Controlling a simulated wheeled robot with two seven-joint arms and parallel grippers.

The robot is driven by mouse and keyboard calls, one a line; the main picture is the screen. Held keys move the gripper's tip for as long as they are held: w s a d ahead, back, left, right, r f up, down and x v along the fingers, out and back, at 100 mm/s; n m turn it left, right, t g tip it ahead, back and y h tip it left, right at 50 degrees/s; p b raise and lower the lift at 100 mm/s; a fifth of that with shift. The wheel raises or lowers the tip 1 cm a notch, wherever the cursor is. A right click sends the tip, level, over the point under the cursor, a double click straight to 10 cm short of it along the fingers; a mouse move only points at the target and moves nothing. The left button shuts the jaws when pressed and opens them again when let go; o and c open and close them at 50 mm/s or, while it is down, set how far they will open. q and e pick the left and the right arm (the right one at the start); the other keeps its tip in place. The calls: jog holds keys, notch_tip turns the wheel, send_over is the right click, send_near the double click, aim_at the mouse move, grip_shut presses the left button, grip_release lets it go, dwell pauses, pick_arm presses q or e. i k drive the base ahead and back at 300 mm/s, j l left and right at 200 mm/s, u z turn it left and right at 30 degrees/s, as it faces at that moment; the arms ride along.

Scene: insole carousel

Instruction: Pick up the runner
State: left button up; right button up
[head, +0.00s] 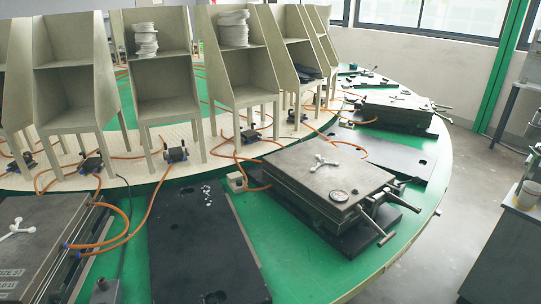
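A small white branched piece, which looks like a runner (325,161), lies on top of the closed dark metal mold (290,178) right of centre. A second white branched runner (17,229) lies on the mold (40,255) at the left edge, which is partly cut off by the frame. Neither of my grippers shows in the head view, so nothing is seen touching either runner.
The molds sit on a green round carousel (185,278) with orange hoses. A flat black plate (200,250) with small white bits lies between them. Wooden shelf racks (170,75) stand behind, some holding stacked insoles (233,28). A grey cabinet (510,250) stands at right.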

aim_at(322, 161)
jog(key=i+l+u, duration=0.15)
jog(key=l+u, duration=0.2)
jog(key=i+l+u, duration=0.1)
jog(key=l+u, duration=0.2)
jog(key=l, duration=0.15)
jog(key=i+l+u, duration=0.1)
jog(key=l+u, duration=0.25)
jog(key=l, duration=0.1)
